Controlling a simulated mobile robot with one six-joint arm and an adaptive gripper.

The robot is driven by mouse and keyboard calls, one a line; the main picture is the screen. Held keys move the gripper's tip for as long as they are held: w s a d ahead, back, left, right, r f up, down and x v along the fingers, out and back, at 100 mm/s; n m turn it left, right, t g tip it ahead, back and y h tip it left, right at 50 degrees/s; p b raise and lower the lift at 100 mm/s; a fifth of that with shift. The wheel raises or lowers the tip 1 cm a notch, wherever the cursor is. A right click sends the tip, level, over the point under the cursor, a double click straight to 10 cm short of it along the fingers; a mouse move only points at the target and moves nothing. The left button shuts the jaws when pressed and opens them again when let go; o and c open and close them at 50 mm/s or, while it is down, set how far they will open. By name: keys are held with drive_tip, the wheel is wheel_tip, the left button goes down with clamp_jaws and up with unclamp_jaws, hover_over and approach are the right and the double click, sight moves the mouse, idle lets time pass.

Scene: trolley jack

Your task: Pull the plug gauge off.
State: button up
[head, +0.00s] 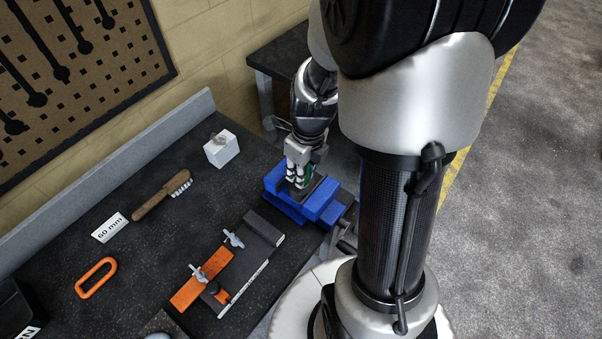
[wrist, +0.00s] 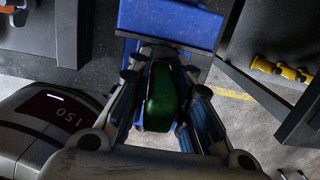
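A green handle-like part (wrist: 160,95), which I take to be the plug gauge, shows in the wrist view between the two fingers of my gripper (wrist: 163,72). In the head view my gripper (head: 297,180) points down at the blue vise (head: 325,203) at the table's right end, and only a sliver of green shows beside the fingers. The blue vise also shows in the wrist view (wrist: 172,22). The fingers stand on both sides of the green part. Whether they press on it is unclear. Its lower end and what it sits in are hidden.
A flat fixture with an orange piece (head: 188,293) and wing nuts lies left of the vise. A brush (head: 160,195), a "60 mm" card (head: 110,227), an orange ring (head: 96,278) and a white block (head: 221,149) are farther left on the dark bench (head: 150,260).

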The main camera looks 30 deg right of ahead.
clamp_jaws()
drive_tip(key=shift+r, duration=0.1)
drive_tip(key=shift+r+p, duration=2.45)
drive_tip(key=shift+p, duration=0.1)
wheel_tip(320, 180, up, 5)
drive_tip(key=p, duration=0.5)
drive_tip(key=shift+f, duration=0.1)
